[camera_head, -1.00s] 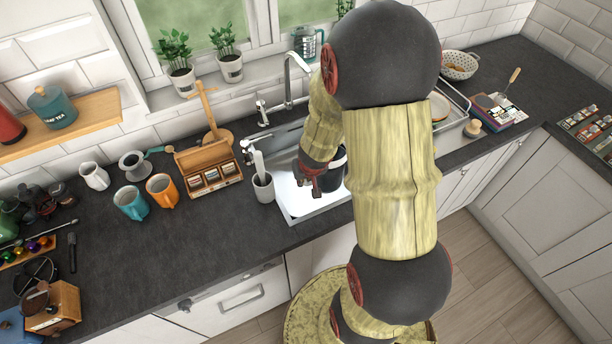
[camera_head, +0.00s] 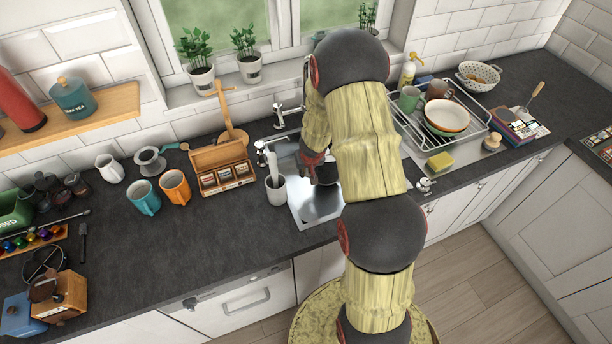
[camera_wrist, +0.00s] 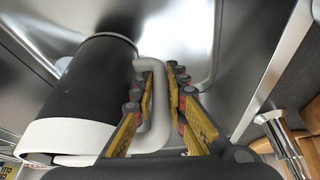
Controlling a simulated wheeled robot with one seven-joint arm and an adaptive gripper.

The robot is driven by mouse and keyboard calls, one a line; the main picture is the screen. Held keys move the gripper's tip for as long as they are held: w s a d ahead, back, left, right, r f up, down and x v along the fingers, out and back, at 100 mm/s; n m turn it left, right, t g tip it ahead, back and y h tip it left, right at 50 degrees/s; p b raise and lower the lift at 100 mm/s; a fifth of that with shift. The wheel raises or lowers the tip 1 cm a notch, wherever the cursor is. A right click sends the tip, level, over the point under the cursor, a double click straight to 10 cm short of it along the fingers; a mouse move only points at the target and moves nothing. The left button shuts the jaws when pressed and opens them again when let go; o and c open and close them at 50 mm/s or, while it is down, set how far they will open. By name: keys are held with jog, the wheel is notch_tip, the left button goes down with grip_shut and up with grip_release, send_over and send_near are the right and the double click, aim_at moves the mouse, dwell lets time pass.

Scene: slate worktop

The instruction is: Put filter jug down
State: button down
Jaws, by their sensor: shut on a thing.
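The filter jug shows in the wrist view as a dark cylinder (camera_wrist: 85,85) with a white rim and a pale looped handle (camera_wrist: 153,66). My gripper (camera_wrist: 160,76) is shut on that handle, one finger on each side. In the head view my gripper (camera_head: 313,158) is over the sink (camera_head: 316,208), and only a small dark part of the jug (camera_head: 328,173) shows beside it. My arm hides the rest. I cannot tell whether the jug touches the sink's bottom.
A grey pot with a brush (camera_head: 276,190) stands at the sink's left edge. A wooden tea box (camera_head: 223,170) and an orange mug (camera_head: 175,187) are farther left. A dish rack (camera_head: 440,125) and yellow sponge (camera_head: 440,162) are to the right.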

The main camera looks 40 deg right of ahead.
aim_at(306, 175)
jog(key=b+x, duration=0.1)
jog(key=x, duration=0.1)
jog(key=shift+f+b, duration=0.35)
jog(key=shift+f, duration=0.05)
jog(key=shift+f+b, duration=0.35)
jog(key=shift+f, duration=0.15)
jog(key=shift+f, duration=0.2)
jog(key=c, duration=1.8)
grip_release()
jog(key=shift+s, duration=0.1)
jog(key=shift+r, duration=0.1)
jog(key=shift+a+r, duration=0.1)
jog(key=shift+r, duration=0.25)
jog(key=p+v, duration=0.6)
jog(key=v, duration=0.5)
jog(key=shift+r, duration=0.2)
